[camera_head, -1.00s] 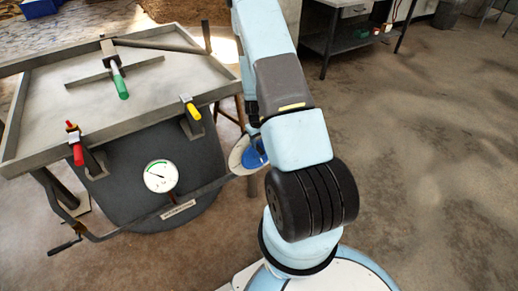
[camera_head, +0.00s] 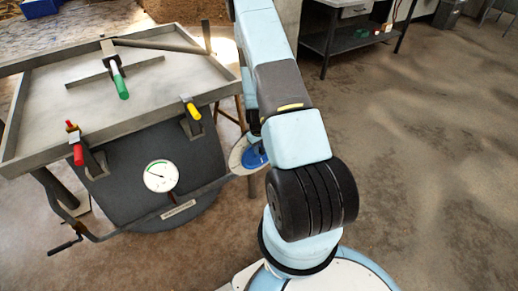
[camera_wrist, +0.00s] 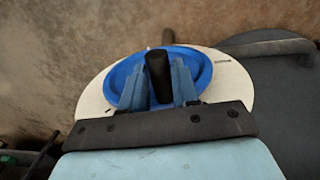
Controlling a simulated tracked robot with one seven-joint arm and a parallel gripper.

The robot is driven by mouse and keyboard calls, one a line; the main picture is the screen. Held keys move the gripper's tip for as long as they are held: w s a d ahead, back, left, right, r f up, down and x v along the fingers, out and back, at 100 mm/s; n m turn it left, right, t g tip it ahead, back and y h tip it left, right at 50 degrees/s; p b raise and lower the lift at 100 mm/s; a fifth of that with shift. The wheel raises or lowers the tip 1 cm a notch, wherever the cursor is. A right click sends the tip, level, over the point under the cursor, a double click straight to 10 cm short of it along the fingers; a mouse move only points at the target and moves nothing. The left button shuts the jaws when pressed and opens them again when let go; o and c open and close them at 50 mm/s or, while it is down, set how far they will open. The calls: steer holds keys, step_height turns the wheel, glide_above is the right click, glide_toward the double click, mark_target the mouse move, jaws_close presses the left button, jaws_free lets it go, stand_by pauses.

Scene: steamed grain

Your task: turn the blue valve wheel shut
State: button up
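The blue valve wheel (camera_wrist: 207,72) sits on a round white plate (camera_wrist: 95,100) in the wrist view. A black upright handle (camera_wrist: 158,68) stands on the wheel. My gripper (camera_wrist: 160,80) has its two grey-blue fingers close against either side of this handle and appears shut on it. The fingers and palm hide the near part of the wheel. In the head view the blue wheel (camera_head: 254,157) shows only partly on its white plate (camera_head: 237,152), behind my arm, which hides my gripper there.
A grey tray table (camera_head: 150,95) with green, red and yellow handles stands at left. A white gauge (camera_head: 160,176) and a bent pipe with a crank (camera_head: 65,246) are below it. A workbench (camera_head: 345,40) stands at the back. The floor at right is clear.

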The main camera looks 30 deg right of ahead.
jaws_close()
steer(key=shift+a, duration=0.15)
steer(key=shift+d, duration=0.3)
stand_by(0.3)
